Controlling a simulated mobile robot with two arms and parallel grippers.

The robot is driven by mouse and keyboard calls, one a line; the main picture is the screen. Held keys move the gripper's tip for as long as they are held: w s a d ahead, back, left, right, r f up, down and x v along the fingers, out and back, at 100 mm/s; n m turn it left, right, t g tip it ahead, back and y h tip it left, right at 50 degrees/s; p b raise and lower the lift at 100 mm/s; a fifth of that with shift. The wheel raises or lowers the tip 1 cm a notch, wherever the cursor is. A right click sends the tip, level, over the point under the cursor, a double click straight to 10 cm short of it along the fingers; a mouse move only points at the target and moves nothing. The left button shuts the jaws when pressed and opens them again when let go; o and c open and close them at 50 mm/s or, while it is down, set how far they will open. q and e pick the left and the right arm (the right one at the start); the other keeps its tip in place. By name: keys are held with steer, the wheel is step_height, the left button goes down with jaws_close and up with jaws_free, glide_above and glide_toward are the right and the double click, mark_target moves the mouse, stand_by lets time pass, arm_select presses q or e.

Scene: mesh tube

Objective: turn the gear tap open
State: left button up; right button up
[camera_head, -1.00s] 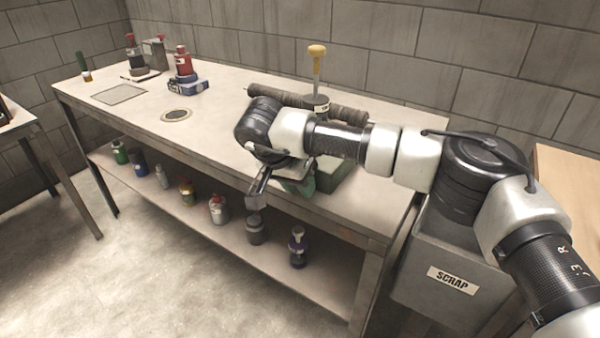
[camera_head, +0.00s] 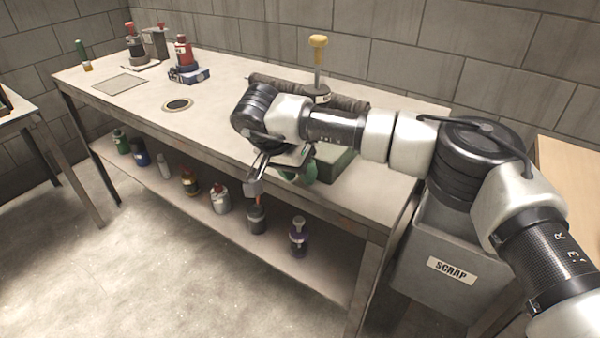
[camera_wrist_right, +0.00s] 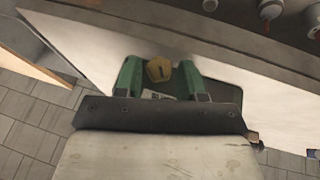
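My right gripper (camera_head: 299,174) is low over the front edge of the workbench, mostly hidden by my own wrist in the head view. In the right wrist view its two green fingers (camera_wrist_right: 161,80) are apart. A small yellow faceted knob with a dark slot (camera_wrist_right: 159,69) shows between them, with narrow gaps at its sides; it may be the gear tap. I cannot tell whether a finger touches it. The knob is hidden in the head view. A dark green block (camera_head: 335,160) lies on the bench just right of the gripper. My left gripper is out of view.
A yellow-handled upright tool (camera_head: 318,62) and a grey mesh roll (camera_head: 280,86) are at the bench's back. Bottles line the lower shelf. A scrap bin (camera_head: 440,285) is at right.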

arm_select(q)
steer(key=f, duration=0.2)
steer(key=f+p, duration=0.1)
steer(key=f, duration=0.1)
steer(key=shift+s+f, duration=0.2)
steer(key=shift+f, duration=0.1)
arm_select(e)
steer(key=v, duration=1)
